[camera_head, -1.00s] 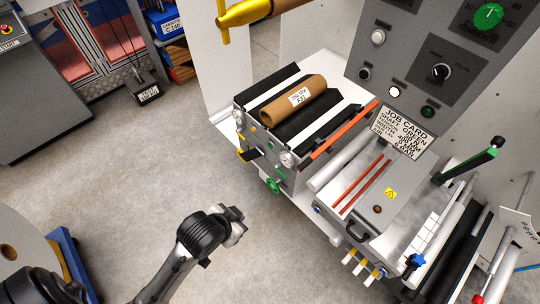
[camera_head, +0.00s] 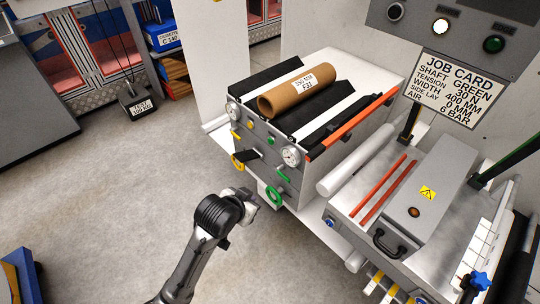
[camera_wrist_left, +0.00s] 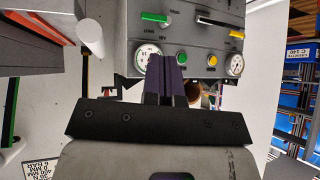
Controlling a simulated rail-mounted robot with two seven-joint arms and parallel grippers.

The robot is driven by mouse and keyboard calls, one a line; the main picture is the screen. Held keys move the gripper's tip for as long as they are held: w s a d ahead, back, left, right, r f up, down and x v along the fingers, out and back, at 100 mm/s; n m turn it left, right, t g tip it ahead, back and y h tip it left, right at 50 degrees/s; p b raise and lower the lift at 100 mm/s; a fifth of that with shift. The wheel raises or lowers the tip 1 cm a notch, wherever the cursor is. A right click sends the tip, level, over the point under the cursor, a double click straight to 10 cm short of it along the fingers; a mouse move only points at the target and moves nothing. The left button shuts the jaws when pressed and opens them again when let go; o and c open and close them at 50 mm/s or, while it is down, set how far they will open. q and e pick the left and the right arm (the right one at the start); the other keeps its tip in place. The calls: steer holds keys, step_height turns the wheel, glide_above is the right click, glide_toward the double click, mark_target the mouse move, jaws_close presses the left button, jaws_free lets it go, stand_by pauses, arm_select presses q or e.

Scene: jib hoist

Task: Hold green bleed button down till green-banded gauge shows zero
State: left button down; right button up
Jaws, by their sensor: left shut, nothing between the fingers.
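The green bleed button (camera_wrist_left: 182,58) shows in the wrist view on the grey panel, between a round gauge (camera_wrist_left: 147,55) and a yellow button (camera_wrist_left: 210,61). In the head view the green button (camera_head: 271,141) is small, near the right gauge (camera_head: 291,157). That gauge lies on the side with the green lever (camera_head: 283,175) and green ring (camera_head: 273,194); its needle and band are too small to read. My left gripper (camera_head: 250,207) is shut and empty, in front of and below the panel. In the wrist view its fingertips (camera_wrist_left: 167,62) overlap the panel; contact cannot be told. My right gripper is out of view.
The yellow side has a left gauge (camera_head: 232,110) and a yellow ring (camera_head: 238,163). A brown core (camera_head: 297,92) lies on top of the unit. A job card (camera_head: 450,88) reads "SHAFT GREEN". The floor left of the unit is open.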

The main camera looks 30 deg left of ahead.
mark_target(271, 141)
arm_select(q)
steer(key=w+a+f+n+t+b, duration=0.2)
steer(key=w+a+f+t+b, duration=0.35)
steer(key=w+f+b, duration=0.7)
steer(key=w+a+t+y, duration=0.2)
steer(key=w+a+t, duration=0.15)
steer(key=a, duration=0.25)
step_height(271, 141, up, 8)
steer(key=s+a+n+t+y, duration=0.1)
steer(key=s+n+t+y, duration=0.1)
steer(key=t+y, duration=0.2)
steer(key=shift+s+a+t+y, duration=0.25)
steer(key=shift+s+t+y, duration=0.15)
steer(key=shift+t, duration=0.6)
steer(key=shift+w+f, duration=0.1)
steer(key=w+d+b, duration=0.2)
steer(key=w+b, duration=0.3)
steer(key=w, duration=0.3)
steer(key=shift+w, duration=0.2)
